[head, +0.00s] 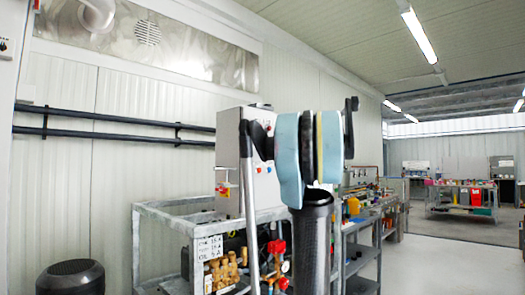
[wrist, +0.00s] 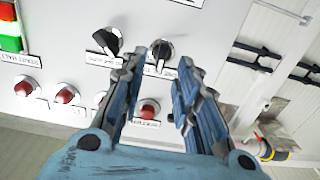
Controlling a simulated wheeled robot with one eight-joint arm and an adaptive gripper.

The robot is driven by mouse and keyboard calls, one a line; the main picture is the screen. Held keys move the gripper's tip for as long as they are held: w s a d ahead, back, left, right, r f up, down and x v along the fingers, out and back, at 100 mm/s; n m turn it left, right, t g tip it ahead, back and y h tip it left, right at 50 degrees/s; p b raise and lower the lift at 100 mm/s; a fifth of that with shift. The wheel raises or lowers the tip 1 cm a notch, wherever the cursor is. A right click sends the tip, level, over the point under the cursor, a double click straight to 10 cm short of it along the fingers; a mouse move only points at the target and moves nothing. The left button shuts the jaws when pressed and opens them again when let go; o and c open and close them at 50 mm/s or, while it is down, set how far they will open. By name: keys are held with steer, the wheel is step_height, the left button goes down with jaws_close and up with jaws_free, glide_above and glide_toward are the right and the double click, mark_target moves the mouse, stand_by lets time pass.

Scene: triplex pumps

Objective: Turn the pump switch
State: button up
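In the wrist view a pale control panel (wrist: 75,65) carries two black rotary switches. One switch (wrist: 161,50) appears between the tips of my gripper (wrist: 160,64); the other switch (wrist: 106,41) is to its left, outside the fingers. The labels are too small to read, so I cannot tell which is the pump switch. My gripper is open, with its two blue fingers apart and nothing held. I cannot tell how far the tips are from the panel. In the head view the grey control box (head: 230,160) is partly hidden by my arm, and the switches cannot be made out.
Red buttons (wrist: 66,94) sit lower on the panel, one of them (wrist: 148,108) between the fingers in view. A metal frame (head: 170,222) with brass fittings (head: 220,272) and red valves (head: 277,248) surrounds the pump. Open floor (head: 440,260) lies to the right.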

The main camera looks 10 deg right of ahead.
steer(key=shift+x, duration=1.7)
steer(key=shift+c, duration=0.3)
jaws_close()
